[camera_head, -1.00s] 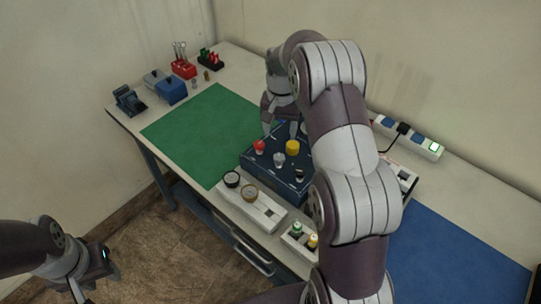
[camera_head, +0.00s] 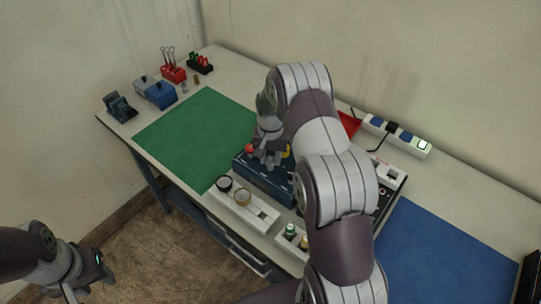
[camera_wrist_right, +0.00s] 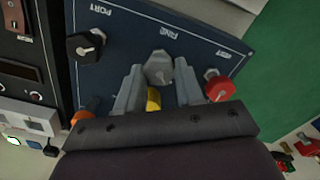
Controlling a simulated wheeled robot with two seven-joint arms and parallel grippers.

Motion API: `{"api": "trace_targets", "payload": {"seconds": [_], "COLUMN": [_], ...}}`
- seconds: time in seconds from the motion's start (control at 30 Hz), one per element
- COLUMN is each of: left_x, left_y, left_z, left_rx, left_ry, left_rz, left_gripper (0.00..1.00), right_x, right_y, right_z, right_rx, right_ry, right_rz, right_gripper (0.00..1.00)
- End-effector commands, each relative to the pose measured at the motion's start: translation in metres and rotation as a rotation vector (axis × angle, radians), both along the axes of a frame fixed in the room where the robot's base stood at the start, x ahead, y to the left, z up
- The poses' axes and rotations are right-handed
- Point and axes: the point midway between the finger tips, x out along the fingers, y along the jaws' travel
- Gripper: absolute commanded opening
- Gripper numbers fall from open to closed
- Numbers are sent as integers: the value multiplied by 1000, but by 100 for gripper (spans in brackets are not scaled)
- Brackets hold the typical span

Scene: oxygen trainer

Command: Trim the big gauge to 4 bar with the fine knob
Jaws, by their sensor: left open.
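The dark blue trainer panel (camera_head: 262,182) stands on the bench. The grey fine knob (camera_wrist_right: 158,69), by the FINE lettering, lies between the fingertips of my right gripper (camera_wrist_right: 159,66). The fingers flank it with narrow gaps and look open; contact cannot be told. In the head view my right gripper (camera_head: 268,157) is over the panel and hides the fine knob. A red knob (camera_wrist_right: 220,88), a black knob (camera_wrist_right: 86,45) and a yellow knob (camera_wrist_right: 153,99) are nearby. I cannot make out the big gauge or its reading. My left gripper (camera_head: 87,284) is open and empty, off the bench.
A white strip with round parts (camera_head: 243,207) stands in front of the panel. A green mat (camera_head: 195,135) lies left, a blue mat (camera_head: 440,255) right. A power strip (camera_head: 400,137) is behind. Blue boxes (camera_head: 160,95) stand far left.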

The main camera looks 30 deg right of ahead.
Motion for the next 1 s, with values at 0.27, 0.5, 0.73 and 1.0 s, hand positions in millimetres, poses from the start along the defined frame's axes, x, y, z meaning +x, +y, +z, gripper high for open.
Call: {"api": "trace_targets", "payload": {"seconds": [0.27,0.5,0.73,1.0], "left_x": [0,0,0,0], "left_y": [0,0,0,0], "left_z": [-1,-5,-8,-10], "left_rx": [0,0,0,0], "left_ry": [0,0,0,0], "left_rz": [0,0,0,0], "left_gripper": [43,43,43,43], "right_x": [0,1,1,1], "right_y": [0,0,1,1], "right_z": [0,0,0,1], "right_rx": [0,0,-1,0], "right_ry": [0,-1,-1,0], "right_rz": [36,174,333,468], "right_gripper": [6,6,6,6]}}
